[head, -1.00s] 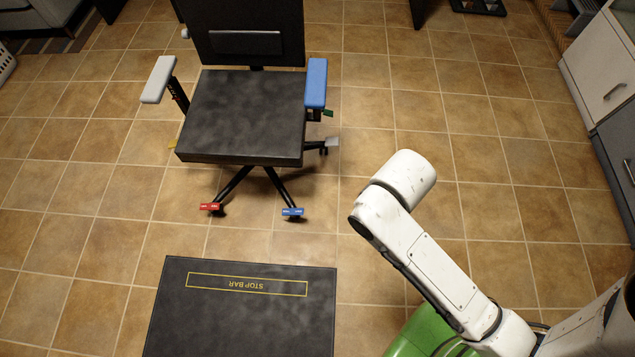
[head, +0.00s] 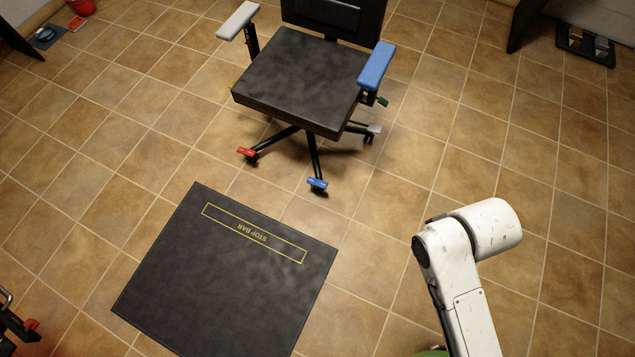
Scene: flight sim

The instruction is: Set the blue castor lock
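The blue castor lock (head: 318,183) is a small blue tab on the front castor of a black office chair (head: 298,80). It sits at the end of a chair leg, close to the floor. My white arm reaches up from the bottom right of the head view, well to the right of the chair and apart from it. My gripper cannot be made out; only the rounded white arm links show. Whether the lock tab is up or down is too small to tell.
A red castor lock (head: 248,153) and a grey one (head: 374,129) are on neighbouring castors. A black mat (head: 225,290) marked STOP BAR lies in front of the chair. The blue armrest (head: 376,66) overhangs the right side.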

